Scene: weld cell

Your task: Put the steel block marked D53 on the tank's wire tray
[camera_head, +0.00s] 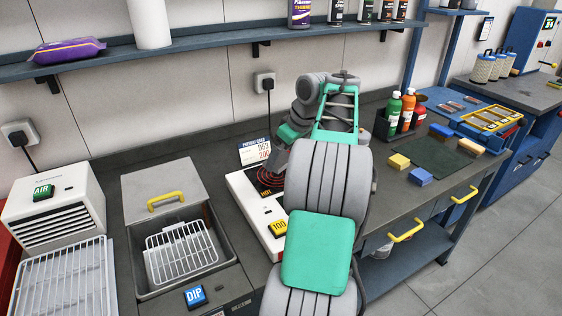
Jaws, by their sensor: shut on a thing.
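My gripper (277,158) is at the hot plate (240,190), low over its round heating area. It is shut on a steel block, which is mostly hidden by the gripper and arm; no marking on it can be read. A card (254,151) behind the plate reads PREHEAT, D53 and 200. The tank (222,238) is left of the plate, with a blue DIP label (195,296) at its front. Its wire tray (181,252) shows empty in the opening. The grey lid (165,190) with a yellow handle lies behind the opening, leaving the tray uncovered.
A white AIR blower (55,205) and a second wire rack (66,280) stand at the far left. A shelf (200,52) runs above the bench. Bottles (400,108) and coloured blocks (420,177) are on the right. My arm hides part of the bench's middle.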

